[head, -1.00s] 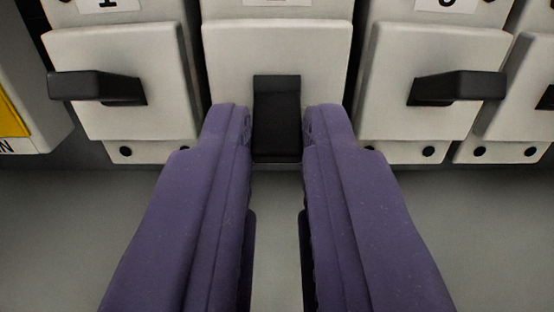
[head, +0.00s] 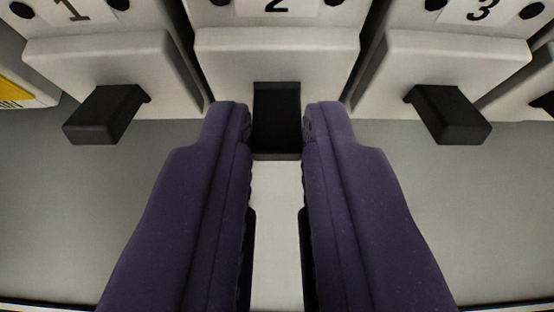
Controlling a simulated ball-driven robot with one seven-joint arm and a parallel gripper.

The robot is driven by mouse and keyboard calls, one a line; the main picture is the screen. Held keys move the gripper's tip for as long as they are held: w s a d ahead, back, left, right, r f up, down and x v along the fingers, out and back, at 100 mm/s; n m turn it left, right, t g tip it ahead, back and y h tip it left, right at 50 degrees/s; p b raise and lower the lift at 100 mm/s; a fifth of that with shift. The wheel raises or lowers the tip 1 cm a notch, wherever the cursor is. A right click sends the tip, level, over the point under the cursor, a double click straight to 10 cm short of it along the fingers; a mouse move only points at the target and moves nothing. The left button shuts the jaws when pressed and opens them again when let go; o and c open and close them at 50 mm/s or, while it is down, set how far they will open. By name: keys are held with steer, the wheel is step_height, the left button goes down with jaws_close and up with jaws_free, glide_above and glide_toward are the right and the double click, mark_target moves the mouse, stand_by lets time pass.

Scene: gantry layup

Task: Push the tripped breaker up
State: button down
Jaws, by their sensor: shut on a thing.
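The breaker marked 2 (head: 225,55) is a pale block in the middle of the head view. Its black lever (head: 277,115) sticks out towards me from its front. My gripper (head: 277,130) has two purple fingers, one on each side of this lever, and is shut on it. The fingers hide the sides of the lever. The lever's exact tilt is hard to judge from here.
Breaker 1 (head: 105,50) with its black lever (head: 104,115) stands on the left. Breaker 3 (head: 450,50) with its black lever (head: 450,115) stands on the right. A yellow label (head: 12,95) shows at the far left. Plain grey surface lies below.

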steer(key=r+g+p, duration=0.1)
steer(key=p, duration=0.1)
steer(key=shift+w+p, duration=0.15)
steer(key=shift+p, duration=0.15)
steer(key=shift+f+g+p, duration=0.1)
steer(key=shift+g+p, duration=0.25)
steer(key=shift+g, duration=0.05)
steer(key=c, duration=1.1)
jaws_free()
steer(key=b+v, duration=0.2)
steer(key=v, duration=0.5)
steer(key=shift+s, duration=0.25)
steer(key=shift+r, duration=0.2)
